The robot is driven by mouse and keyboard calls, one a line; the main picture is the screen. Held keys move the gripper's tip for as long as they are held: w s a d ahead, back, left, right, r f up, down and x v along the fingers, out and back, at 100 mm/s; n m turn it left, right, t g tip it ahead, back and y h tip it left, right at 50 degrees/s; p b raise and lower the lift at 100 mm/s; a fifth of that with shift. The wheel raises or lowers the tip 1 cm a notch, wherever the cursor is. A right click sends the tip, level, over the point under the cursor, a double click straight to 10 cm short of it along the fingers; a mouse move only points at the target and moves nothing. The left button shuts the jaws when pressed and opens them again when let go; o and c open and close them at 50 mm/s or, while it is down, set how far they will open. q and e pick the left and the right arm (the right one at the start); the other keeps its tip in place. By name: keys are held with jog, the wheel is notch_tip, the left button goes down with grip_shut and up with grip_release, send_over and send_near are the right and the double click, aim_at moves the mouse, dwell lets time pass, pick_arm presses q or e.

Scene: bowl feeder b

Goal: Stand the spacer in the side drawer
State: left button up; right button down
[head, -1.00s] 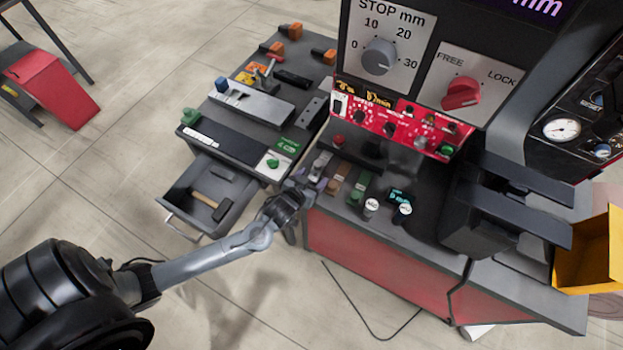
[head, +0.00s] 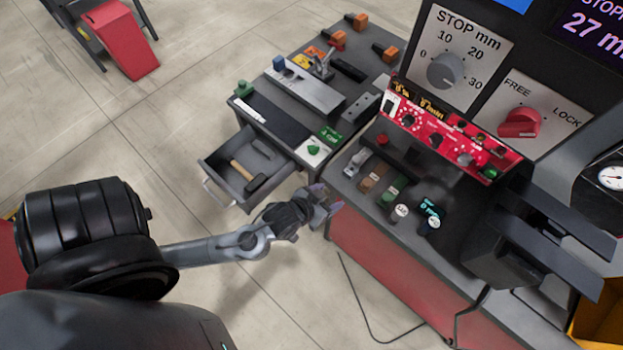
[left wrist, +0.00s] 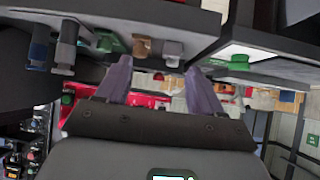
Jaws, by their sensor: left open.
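The side drawer (head: 217,177) is pulled out from the left bench. A wooden-handled tool and a dark block lie in it. My left gripper (head: 328,199) is open at the front-left edge of the machine bench, to the right of the drawer and lower in the picture. In the left wrist view its two purple fingers (left wrist: 160,88) are apart, with nothing held between them. Small grey, brown and green pieces (head: 370,183) sit on the bench just beyond the gripper. I cannot tell which piece is the spacer. My right gripper is not in view.
Two white-topped cylinders (head: 400,212) stand right of the small pieces. A red control panel (head: 450,135) rises behind them. The floor before the drawer is clear.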

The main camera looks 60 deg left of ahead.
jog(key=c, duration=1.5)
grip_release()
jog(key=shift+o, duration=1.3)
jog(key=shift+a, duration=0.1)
pick_arm(q)
jog(key=s+d+r+m+g+h, duration=0.1)
jog(key=s+d+m+g, duration=0.1)
jog(key=s, duration=0.3)
jog(key=s+d+r+m+g, duration=0.1)
jog(key=s+d+r+g, duration=0.1)
jog(key=s+g, duration=0.2)
jog(key=shift+s+d+r+m+g+h, duration=0.2)
jog(key=shift+s+d+m+g+h, duration=0.15)
jog(key=shift+s, duration=0.45)
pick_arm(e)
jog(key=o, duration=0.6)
pick_arm(q)
jog(key=shift+s+a, duration=0.1)
jog(key=shift+a, duration=0.05)
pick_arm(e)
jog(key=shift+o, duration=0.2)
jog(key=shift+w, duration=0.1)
